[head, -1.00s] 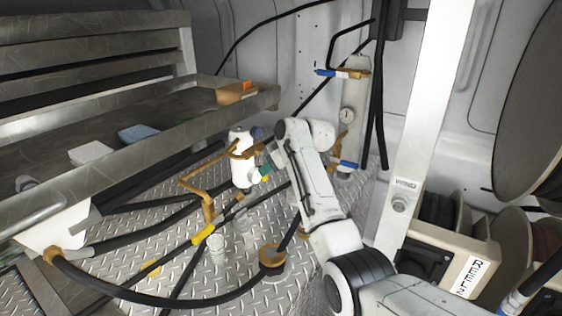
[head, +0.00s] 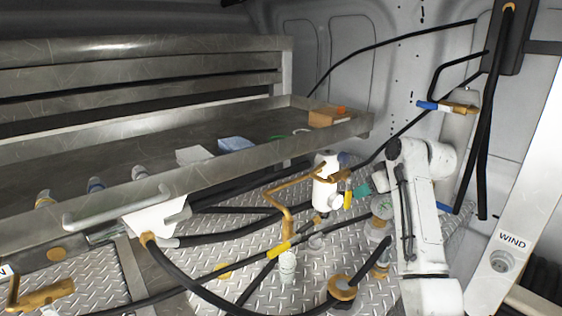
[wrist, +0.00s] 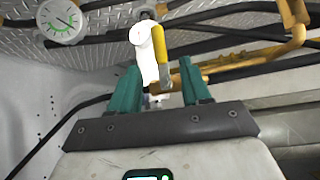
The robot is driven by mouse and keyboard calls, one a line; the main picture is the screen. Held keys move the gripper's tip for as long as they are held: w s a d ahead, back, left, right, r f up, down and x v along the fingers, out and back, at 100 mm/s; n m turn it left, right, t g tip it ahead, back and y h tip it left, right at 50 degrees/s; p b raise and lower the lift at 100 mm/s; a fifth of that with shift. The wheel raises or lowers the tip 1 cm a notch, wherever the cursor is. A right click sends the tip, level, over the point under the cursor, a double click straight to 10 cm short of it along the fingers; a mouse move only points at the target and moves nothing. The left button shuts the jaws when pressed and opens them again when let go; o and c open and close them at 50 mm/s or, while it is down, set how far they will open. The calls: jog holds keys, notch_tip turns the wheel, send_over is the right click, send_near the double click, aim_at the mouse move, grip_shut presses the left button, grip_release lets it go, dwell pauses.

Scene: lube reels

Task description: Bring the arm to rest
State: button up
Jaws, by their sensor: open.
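My arm (head: 424,205) is bent, with its white links rising at the right of the head view and its wrist turned to the left. My gripper (wrist: 160,85) shows in the wrist view with its two green fingers apart and nothing between them. In the head view a green fingertip shows beside the white valve body (head: 325,193). The valve's yellow handle (wrist: 160,46) stands beyond the fingers in the wrist view. I cannot tell whether the fingers touch it.
A steel shelf (head: 240,165) with small blocks spans the left. Black hoses (head: 200,295) cross the diamond-plate floor near brass pipework (head: 285,190). A white post marked WIND (head: 515,220) stands at the right. A round gauge (wrist: 62,20) shows in the wrist view.

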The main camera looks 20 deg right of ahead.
jog(key=s+a+f+g, duration=0.1)
jog(key=s+a+f, duration=0.3)
jog(key=s+f, duration=0.2)
jog(key=s+a+f+g, duration=0.1)
jog(key=s+a+f, duration=0.2)
jog(key=s+f, duration=0.4)
jog(key=s+a+f+m+g, duration=0.1)
jog(key=s+a+f+g, duration=0.1)
jog(key=s+a+f, duration=0.2)
jog(key=shift+s+a+f+h, duration=0.1)
jog(key=shift+s+f, duration=0.45)
jog(key=shift+f, duration=0.55)
jog(key=shift+s+a+f+h, duration=0.15)
jog(key=shift+s+f, duration=0.4)
jog(key=shift+f, duration=0.55)
jog(key=shift+s+a+f+h, duration=0.1)
jog(key=shift+s+f, duration=0.45)
jog(key=shift+f, duration=0.55)
jog(key=s+a+f+g, duration=0.2)
jog(key=s, duration=1.1)
jog(key=s+a+f+m+g+h, duration=0.1)
jog(key=s+a+f, duration=0.2)
jog(key=s, duration=1.1)
jog(key=shift+s+a+f+g, duration=0.15)
jog(key=shift+s+g, duration=0.05)
jog(key=shift+g, duration=0.2)
